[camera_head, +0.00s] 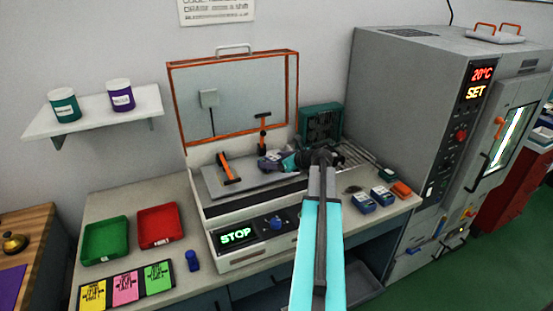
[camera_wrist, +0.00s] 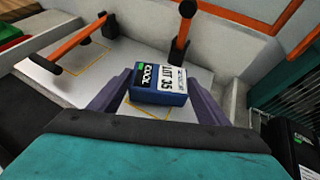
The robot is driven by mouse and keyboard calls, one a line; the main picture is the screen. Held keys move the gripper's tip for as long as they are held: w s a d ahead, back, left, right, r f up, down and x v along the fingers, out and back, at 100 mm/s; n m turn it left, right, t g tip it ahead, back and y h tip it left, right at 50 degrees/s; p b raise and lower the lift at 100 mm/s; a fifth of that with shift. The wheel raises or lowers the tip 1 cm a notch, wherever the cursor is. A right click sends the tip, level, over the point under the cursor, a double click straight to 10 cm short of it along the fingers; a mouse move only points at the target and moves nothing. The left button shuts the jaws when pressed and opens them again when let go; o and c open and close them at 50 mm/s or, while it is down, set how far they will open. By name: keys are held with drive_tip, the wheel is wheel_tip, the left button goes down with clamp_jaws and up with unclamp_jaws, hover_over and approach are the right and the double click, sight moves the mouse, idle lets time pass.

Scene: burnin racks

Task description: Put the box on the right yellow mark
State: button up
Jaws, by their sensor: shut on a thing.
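In the wrist view, a blue box (camera_wrist: 160,85) with a white label reading "COOL" and "LOT 35" is between the fingers of my gripper (camera_wrist: 160,92), which is shut on it. The box is over the right yellow mark (camera_wrist: 150,112), whose outline shows partly around its near side. I cannot tell whether the box touches the plate (camera_wrist: 112,52). The left yellow mark (camera_wrist: 84,70) lies under an orange-handled clamp. In the head view, my gripper (camera_head: 270,161) is low over the plate; the held box cannot be made out there.
Orange clamps (camera_head: 228,168) (camera_head: 262,132) stand on the plate, below a raised orange-framed lid (camera_head: 235,98). A green fan unit (camera_head: 320,122) is at the right. Several small boxes (camera_head: 362,202) lie on the bench. Red (camera_head: 158,225) and green (camera_head: 105,240) trays sit left.

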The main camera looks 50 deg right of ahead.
idle(0.3)
drive_tip(key=o, duration=1.2)
drive_tip(key=shift+f, duration=0.1)
drive_tip(key=b+v, duration=0.3)
drive_tip(key=v, duration=0.9)
drive_tip(key=shift+w+a, duration=0.1)
